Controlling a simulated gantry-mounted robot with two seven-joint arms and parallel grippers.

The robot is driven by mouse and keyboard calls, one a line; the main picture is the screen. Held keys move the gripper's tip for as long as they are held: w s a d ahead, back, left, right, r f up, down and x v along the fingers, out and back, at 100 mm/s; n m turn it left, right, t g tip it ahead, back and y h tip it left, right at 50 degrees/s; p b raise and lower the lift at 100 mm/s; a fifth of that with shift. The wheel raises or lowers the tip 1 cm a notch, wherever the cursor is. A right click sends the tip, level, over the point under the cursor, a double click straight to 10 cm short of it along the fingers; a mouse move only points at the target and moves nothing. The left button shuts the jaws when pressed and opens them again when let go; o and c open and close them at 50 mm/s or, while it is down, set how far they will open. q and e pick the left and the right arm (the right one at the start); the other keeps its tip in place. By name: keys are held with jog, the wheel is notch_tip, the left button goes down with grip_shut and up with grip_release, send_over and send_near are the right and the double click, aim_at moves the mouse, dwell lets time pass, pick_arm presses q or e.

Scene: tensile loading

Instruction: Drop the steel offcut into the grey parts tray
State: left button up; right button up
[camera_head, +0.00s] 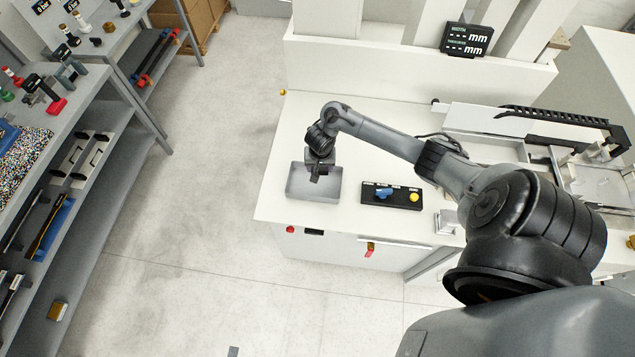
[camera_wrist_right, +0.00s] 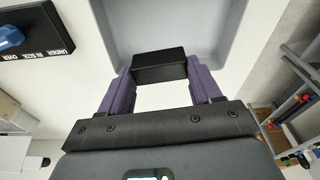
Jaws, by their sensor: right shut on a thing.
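The grey parts tray (camera_head: 298,188) sits near the left front corner of the white table. My right gripper (camera_head: 316,176) points down over the tray's right half. In the right wrist view, the purple fingers of my right gripper (camera_wrist_right: 158,88) are shut on the dark, block-shaped steel offcut (camera_wrist_right: 159,65), held crosswise at the fingertips. The grey tray also shows behind the offcut in that view (camera_wrist_right: 225,30). In the head view I cannot separate the offcut from the dark gripper. The exact height above the tray floor is hard to tell. My left gripper is not in view.
A black control box (camera_head: 391,195) with a blue knob and a yellow button stands right of the tray. A white machine with a display (camera_head: 465,39) stands at the back. Shelves with tools (camera_head: 60,130) are at the left, beyond open floor.

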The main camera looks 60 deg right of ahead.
aim_at(320, 173)
jog(key=shift+f, duration=0.45)
notch_tip(320, 173, down, 4)
jog(key=b, duration=0.2)
jog(key=shift+r+b, duration=0.25)
jog(key=shift+b, duration=0.05)
jog(key=shift+f+b, duration=0.35)
jog(key=shift+b, duration=0.15)
jog(key=o, duration=1.3)
jog(key=shift+o, duration=0.2)
